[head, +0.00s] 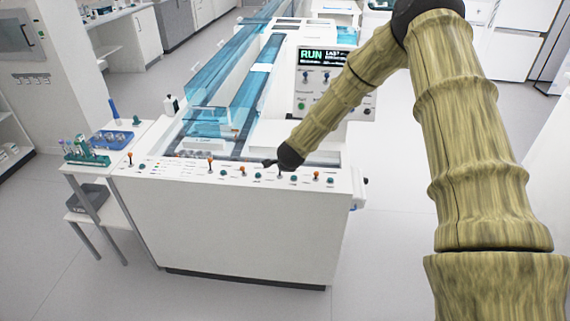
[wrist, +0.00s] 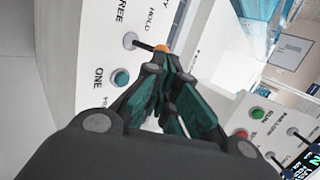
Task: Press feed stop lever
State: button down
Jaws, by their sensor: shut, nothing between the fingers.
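A lever with an orange tip (wrist: 161,48) sticks out from the white panel in the wrist view, beside the words FREE and HOLD. Whether it is the feed stop lever I cannot read. My gripper (wrist: 165,62) is shut and empty, its fingertips right at this orange tip; I cannot tell whether they touch. In the head view my gripper (head: 270,163) is over the front control panel (head: 170,168) of the white machine. Other orange-tipped levers stand along this panel, one at the left (head: 130,158), one left of centre (head: 210,161) and one at the right (head: 316,177).
A teal button (wrist: 121,77) sits near the lever by the word ONE. Blue clear covers (head: 235,85) run back along the machine. A display reading RUN (head: 323,56) stands behind. A side table (head: 125,135) with racks stands left. The floor in front is clear.

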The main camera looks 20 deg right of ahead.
jog(key=shift+s+r, duration=0.1)
jog(key=b+v, duration=0.1)
jog(key=v, duration=1.2)
jog(key=shift+s+r, duration=0.15)
jog(key=shift+r, duration=0.15)
jog(key=s+a+f+n+g+y, duration=0.1)
jog(key=s+a+f+n+g, duration=0.15)
jog(key=s+f+n, duration=0.6)
jog(key=s+a+f+n+g, duration=0.1)
jog(key=s+a+f+n, duration=0.25)
jog(key=s+f, duration=1)
jog(key=s+a+f+n+g, duration=0.1)
jog(key=s+f+n, duration=0.2)
jog(key=s, duration=0.5)
jog(key=s+a+f+n+g+y, duration=0.1)
jog(key=s+f+n, duration=0.3)
jog(key=s, duration=0.5)
jog(key=s+a+f+n+g, duration=0.2)
jog(key=s+f+n+g, duration=0.1)
jog(key=s, duration=0.5)
jog(key=shift+s+f, duration=0.3)
jog(key=shift+f, duration=0.45)
